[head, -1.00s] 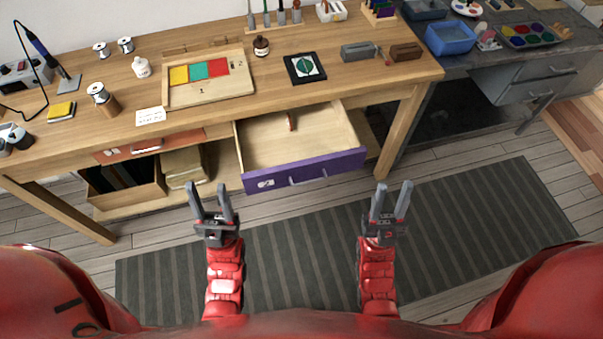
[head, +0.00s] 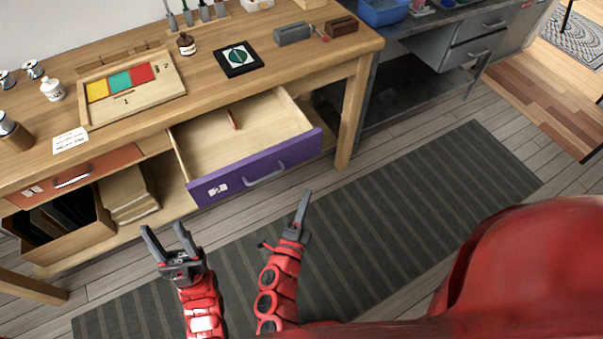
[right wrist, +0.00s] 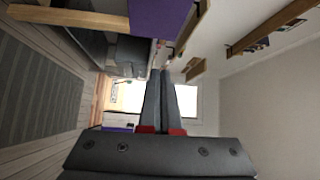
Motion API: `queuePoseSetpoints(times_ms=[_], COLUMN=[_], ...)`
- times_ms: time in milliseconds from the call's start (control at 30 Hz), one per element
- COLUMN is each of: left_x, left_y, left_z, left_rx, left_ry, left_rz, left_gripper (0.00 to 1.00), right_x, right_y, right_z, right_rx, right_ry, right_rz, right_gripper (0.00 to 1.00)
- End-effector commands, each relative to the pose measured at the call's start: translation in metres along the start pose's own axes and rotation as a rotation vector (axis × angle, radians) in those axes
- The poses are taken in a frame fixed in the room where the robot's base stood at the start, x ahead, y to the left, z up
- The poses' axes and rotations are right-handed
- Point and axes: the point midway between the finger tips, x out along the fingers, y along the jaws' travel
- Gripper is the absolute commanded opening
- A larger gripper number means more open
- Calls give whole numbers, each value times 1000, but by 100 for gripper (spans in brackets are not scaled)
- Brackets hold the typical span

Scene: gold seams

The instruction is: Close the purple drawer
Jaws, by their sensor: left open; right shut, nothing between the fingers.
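The purple drawer (head: 255,171) is pulled well out from under the wooden workbench in the head view. Its front has a grey bar handle (head: 266,175) and a white label (head: 217,188). A small brown object (head: 233,119) lies inside. My left gripper (head: 164,234) is open and empty, in front of and below the drawer's left end. My right gripper (head: 303,206) is shut and empty, in front of the drawer's right part and apart from it. In the right wrist view the shut fingers (right wrist: 165,100) show, with part of the purple front (right wrist: 158,18) at the top.
An orange drawer (head: 75,177) is shut to the left. The workbench top (head: 205,95) holds a tile tray (head: 130,88), a bottle and a black square board. A striped rug (head: 400,210) covers the floor in front. A bench leg (head: 353,115) stands right of the purple drawer.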

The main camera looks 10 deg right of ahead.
Motion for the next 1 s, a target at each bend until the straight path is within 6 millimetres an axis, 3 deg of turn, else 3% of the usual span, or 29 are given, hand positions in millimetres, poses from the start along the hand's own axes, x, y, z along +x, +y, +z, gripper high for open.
queuePoseSetpoints(times_ms=[33, 167, 367, 667, 1000], left_x=[-7, -4, 2, 13, 20], left_y=[0, 0, 0, -1, -1], left_z=[1, 1, 0, -2, -4], left_rx=[0, 0, 0, 0, 0], left_ry=[0, 1, 1, 1, 1], left_rz=[0, 0, 0, 0, 0], left_gripper=[50, 50, 50, 50, 50], right_x=[-5, -2, 31, 98, 118], right_y=[13, 17, 15, 19, 20], right_z=[9, 16, 16, 17, 44], right_rx=[40, 80, 76, 73, 74], right_ry=[-15, -25, -23, -23, -27], right_rz=[39, 71, 65, 64, 66], right_gripper=[0, 0, 0, 0, 0])
